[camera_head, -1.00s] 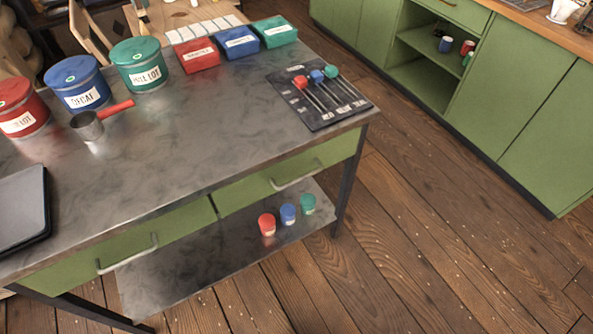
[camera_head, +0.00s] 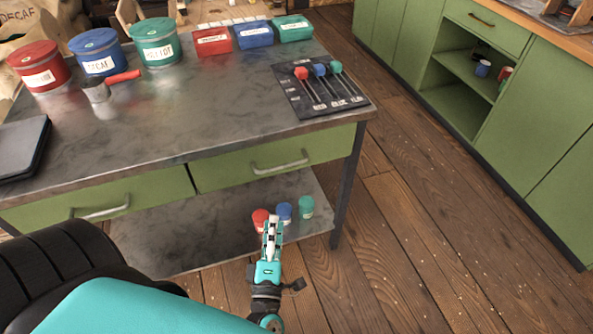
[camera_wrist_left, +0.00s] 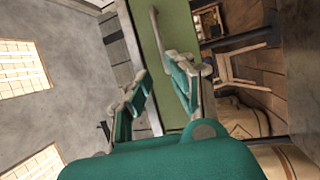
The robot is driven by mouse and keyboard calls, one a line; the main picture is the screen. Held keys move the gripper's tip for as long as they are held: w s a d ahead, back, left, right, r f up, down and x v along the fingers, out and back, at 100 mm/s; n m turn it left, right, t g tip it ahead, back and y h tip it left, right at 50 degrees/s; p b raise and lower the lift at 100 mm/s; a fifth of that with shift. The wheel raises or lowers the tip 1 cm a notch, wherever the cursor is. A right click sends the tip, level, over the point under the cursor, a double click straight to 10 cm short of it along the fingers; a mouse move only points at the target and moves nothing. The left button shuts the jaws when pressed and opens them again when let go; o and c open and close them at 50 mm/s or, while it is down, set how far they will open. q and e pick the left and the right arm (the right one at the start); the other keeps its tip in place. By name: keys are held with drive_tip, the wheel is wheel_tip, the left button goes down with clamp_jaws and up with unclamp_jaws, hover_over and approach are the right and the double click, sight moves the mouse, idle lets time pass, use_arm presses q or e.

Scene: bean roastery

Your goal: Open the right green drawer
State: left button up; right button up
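The right green drawer (camera_head: 230,173) is shut under the metal table top, with a light metal bar handle (camera_head: 280,163) across its front. My left gripper (camera_head: 271,224) is below and in front of this drawer, apart from the handle, and hides part of the lower shelf. In the left wrist view its two fingers (camera_wrist_left: 157,78) are spread with nothing between them. Beyond them is a green panel with a metal handle (camera_wrist_left: 155,22); I cannot tell which drawer it belongs to. My right gripper is not in view.
The left green drawer (camera_head: 60,210) is also shut. Red, blue and green cups (camera_head: 284,211) stand on the lower shelf (camera_head: 180,225) near my gripper. Tins, boxes and a dark mat (camera_head: 300,98) lie on the table top. Wooden floor (camera_head: 430,230) is free at the right.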

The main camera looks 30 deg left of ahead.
use_arm(q)
approach(280, 166)
drive_tip(key=x, duration=0.3)
drive_tip(key=p+x, duration=0.1)
drive_tip(key=x, duration=0.5)
drive_tip(key=shift+w+a+f+p, duration=0.2)
drive_tip(key=shift+w+f+p, duration=0.05)
drive_tip(key=shift+w+p, duration=0.15)
drive_tip(key=shift+w+a, duration=0.1)
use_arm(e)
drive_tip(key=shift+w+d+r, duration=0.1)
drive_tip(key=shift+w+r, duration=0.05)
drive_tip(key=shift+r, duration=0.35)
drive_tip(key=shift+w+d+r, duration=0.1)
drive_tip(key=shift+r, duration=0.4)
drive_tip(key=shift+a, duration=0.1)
use_arm(q)
clamp_jaws()
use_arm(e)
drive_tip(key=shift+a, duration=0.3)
